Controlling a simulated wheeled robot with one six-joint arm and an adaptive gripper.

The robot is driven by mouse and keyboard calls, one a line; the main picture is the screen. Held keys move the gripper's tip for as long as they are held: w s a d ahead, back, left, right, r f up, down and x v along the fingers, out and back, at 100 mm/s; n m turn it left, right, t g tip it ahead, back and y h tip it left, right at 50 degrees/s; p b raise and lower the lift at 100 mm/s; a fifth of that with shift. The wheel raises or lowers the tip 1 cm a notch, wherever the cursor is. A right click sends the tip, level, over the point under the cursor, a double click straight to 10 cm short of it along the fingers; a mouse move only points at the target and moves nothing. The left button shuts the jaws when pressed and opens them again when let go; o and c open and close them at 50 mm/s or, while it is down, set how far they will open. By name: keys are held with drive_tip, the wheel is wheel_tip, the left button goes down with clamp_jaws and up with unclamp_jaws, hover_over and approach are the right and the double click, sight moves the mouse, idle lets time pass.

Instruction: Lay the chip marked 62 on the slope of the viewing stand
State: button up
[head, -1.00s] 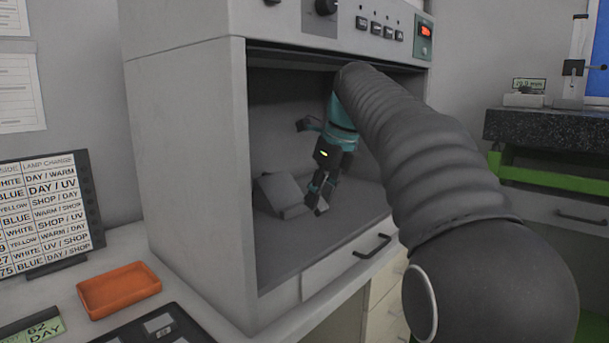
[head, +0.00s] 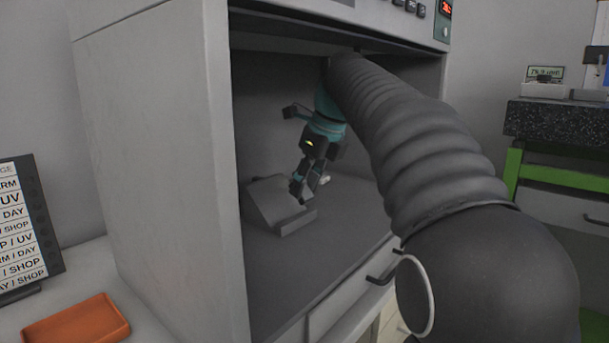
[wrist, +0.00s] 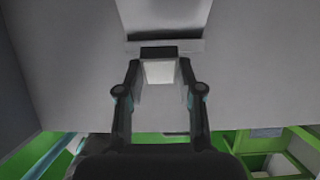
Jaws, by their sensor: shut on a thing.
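The grey viewing stand (head: 268,203) sits on the floor of the cabinet, with a sloped face and a raised lip at its front. My gripper (head: 297,190) is inside the cabinet, pointing down at the right part of the stand's slope in the head view. In the wrist view, my gripper (wrist: 158,66) is shut on a small pale chip (wrist: 158,73) with a dark band at its far end. No number can be read on it. The stand's slope (wrist: 165,14) and lip are just beyond the fingertips. I cannot tell whether the chip touches the stand.
The cabinet (head: 160,170) has a side wall close on the left and a low roof edge over my arm. An orange tray (head: 76,320) lies outside on the bench, near a chart board (head: 22,225). Cabinet floor in front of the stand is clear.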

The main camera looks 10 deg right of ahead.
sight(285, 209)
drive_tip(key=shift+w, duration=0.5)
drive_tip(key=shift+w+a+f+b, duration=0.15)
drive_tip(key=shift+w+f+b, duration=0.2)
drive_tip(key=shift+f+b, duration=0.2)
drive_tip(key=shift+w+a+f+b, duration=0.3)
drive_tip(key=shift+w+f+b, duration=0.1)
drive_tip(key=shift+f+b, duration=0.15)
drive_tip(key=shift+w+a+f+b, duration=0.25)
drive_tip(key=shift+w+f+b, duration=0.15)
drive_tip(key=shift+f, duration=0.1)
drive_tip(key=shift+w+a, duration=0.15)
drive_tip(key=shift+w+a+f, duration=0.4)
drive_tip(key=shift+w+f, duration=0.1)
drive_tip(key=shift+f, duration=0.2)
drive_tip(key=o, duration=1)
